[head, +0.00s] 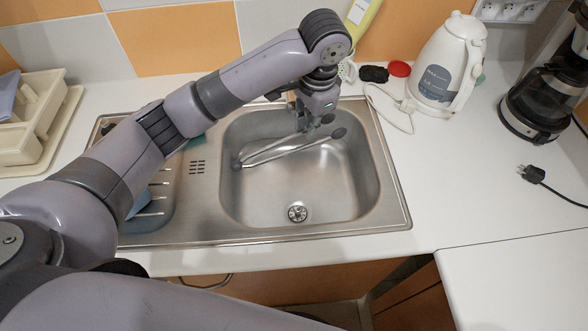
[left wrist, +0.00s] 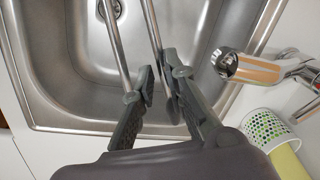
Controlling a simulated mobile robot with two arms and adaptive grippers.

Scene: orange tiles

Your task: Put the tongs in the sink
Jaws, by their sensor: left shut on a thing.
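The tongs (head: 280,153) are grey metal with dark rounded tips. In the head view they are held in the upper part of the sink basin's outline, slanting from its left side up to the right. My left gripper (head: 317,126) is at their right end. In the left wrist view, one arm of the tongs (left wrist: 114,45) runs up from between the fingers of my left gripper (left wrist: 158,85), over the steel sink (left wrist: 75,75). The sink (head: 345,190) has its drain near the front. I cannot tell whether the tongs touch the basin. My right gripper is not in view.
A tap (left wrist: 240,66) and a dotted white cup (left wrist: 266,130) stand beside the sink. A white kettle (head: 440,65), a coffee maker (head: 540,105) and a loose plug (head: 532,173) are on the right counter. A cream rack (head: 35,120) stands at left. The front right counter is clear.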

